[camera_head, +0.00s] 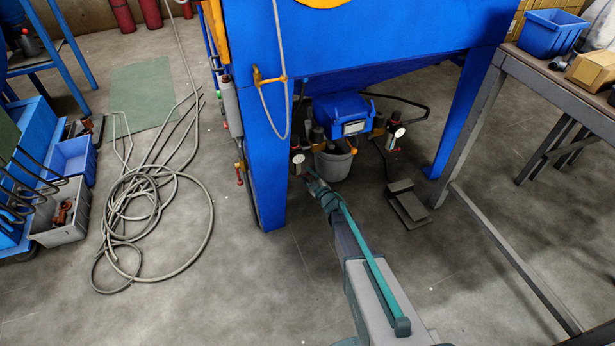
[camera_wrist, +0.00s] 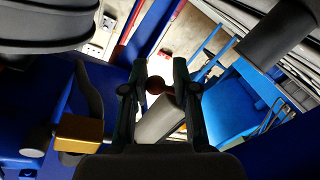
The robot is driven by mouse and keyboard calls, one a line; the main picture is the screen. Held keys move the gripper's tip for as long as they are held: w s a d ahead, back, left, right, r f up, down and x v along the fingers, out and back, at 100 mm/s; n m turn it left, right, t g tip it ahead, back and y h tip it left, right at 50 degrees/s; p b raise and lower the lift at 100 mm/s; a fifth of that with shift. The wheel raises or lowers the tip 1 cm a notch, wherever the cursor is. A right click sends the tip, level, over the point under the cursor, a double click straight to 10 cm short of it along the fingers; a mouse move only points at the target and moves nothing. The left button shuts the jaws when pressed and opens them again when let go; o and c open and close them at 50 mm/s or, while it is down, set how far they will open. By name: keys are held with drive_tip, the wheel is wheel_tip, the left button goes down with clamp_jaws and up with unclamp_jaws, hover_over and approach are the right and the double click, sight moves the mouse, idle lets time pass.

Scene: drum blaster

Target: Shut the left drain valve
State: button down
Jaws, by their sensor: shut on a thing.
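The left drain valve (camera_head: 297,158) is under the blue blaster cabinet, beside its left front leg, with a red part and a pale round tag or dial. My gripper (camera_head: 310,174) reaches up to it from below and covers part of it. In the wrist view, my gripper (camera_wrist: 159,82) has its two dark fingers closed around a small dark red ball knob (camera_wrist: 156,85). The knob sits between the fingers, and a grey cylinder shows behind it. The valve body and the lever's angle are hard to make out.
A grey bucket (camera_head: 333,162) stands just right of my gripper. A similar right valve (camera_head: 394,136) hangs farther right. The cabinet's blue left leg (camera_head: 262,160) is close by. A grey pedal (camera_head: 408,204) lies on the floor, and a coiled hose (camera_head: 150,205) lies at left.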

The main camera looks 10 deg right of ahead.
drive_tip(key=shift+a+r, duration=0.15)
drive_tip(key=shift+r, duration=0.1)
drive_tip(key=c, duration=0.8)
unclamp_jaws()
drive_tip(key=shift+c, duration=0.2)
drive_tip(key=shift+s+f, duration=0.1)
drive_tip(key=shift+s, duration=0.15)
drive_tip(key=v, duration=1.1)
drive_tip(key=shift+s, duration=0.3)
drive_tip(key=shift+d, duration=0.25)
